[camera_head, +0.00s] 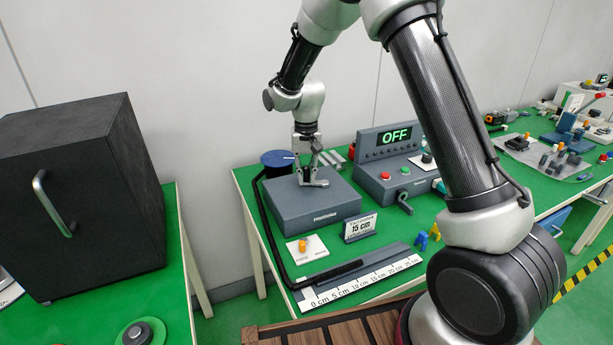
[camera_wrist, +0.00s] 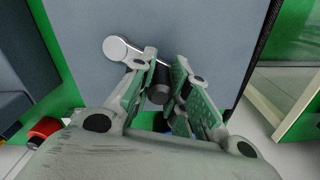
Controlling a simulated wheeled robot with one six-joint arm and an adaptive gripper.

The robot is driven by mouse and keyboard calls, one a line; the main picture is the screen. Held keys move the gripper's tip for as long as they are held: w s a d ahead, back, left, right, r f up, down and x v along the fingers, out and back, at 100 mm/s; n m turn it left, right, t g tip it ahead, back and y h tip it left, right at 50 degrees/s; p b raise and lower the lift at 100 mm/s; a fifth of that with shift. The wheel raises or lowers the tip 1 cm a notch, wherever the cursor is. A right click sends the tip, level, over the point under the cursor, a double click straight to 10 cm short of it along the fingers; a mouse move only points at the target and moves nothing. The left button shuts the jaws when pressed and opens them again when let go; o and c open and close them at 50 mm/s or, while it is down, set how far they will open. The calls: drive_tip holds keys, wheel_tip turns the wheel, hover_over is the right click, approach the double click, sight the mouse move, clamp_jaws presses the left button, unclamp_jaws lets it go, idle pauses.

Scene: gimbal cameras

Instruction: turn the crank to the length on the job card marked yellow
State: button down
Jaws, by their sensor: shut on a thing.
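My gripper (camera_head: 310,180) is over the grey crank box (camera_head: 325,207). In the wrist view its fingers (camera_wrist: 160,100) are closed around the black knob (camera_wrist: 160,90) of the crank, whose silver hub (camera_wrist: 115,48) shows at upper left. The job card (camera_head: 361,226) stands on the green table and reads 15 cm; its small top line is too blurred to read surely. A white ruler (camera_head: 365,281) runs from 0 to 25 cm. A black strand (camera_head: 270,240) runs from the blue spool (camera_head: 278,160) to a strip along the ruler; its end looks level with roughly 10 to 15.
A white plate with an orange switch (camera_head: 303,245) lies before the crank box. Small blue and yellow pieces (camera_head: 428,238) lie right of the card. A dark cabinet (camera_head: 85,195) stands left.

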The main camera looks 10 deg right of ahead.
drive_tip(key=shift+w+d+m, duration=0.2)
drive_tip(key=shift+w+m, duration=0.4)
drive_tip(key=shift+m, duration=0.7)
drive_tip(key=c, duration=1.3)
unclamp_jaws()
wheel_tip(320, 180, up, 12)
